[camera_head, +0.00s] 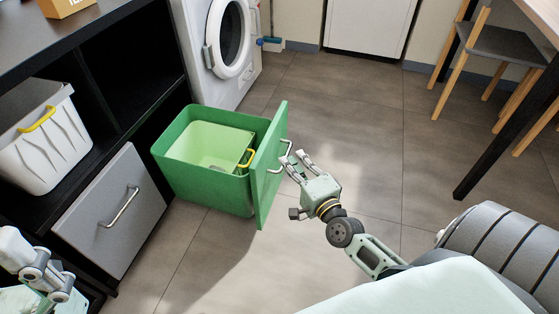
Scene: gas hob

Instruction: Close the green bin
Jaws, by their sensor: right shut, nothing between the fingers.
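The green bin (205,185) is a pull-out drawer standing out from the dark cabinet, with its front panel (269,165) facing right. A lighter green inner bin (208,142) with a yellow handle sits in it. A metal handle (287,150) is on the front panel. My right gripper (294,161) is shut and empty, with its fingertips close to the handle and the panel's outer face; I cannot tell whether they touch. My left gripper (48,280) is at the lower left, partly cut off, and its jaw state is unclear.
A closed grey drawer (105,212) and a white basket (48,135) on a shelf are at the left. A washing machine (215,50) stands behind the bin. A chair (505,45) and table are at the upper right. The floor (350,110) behind my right gripper is clear.

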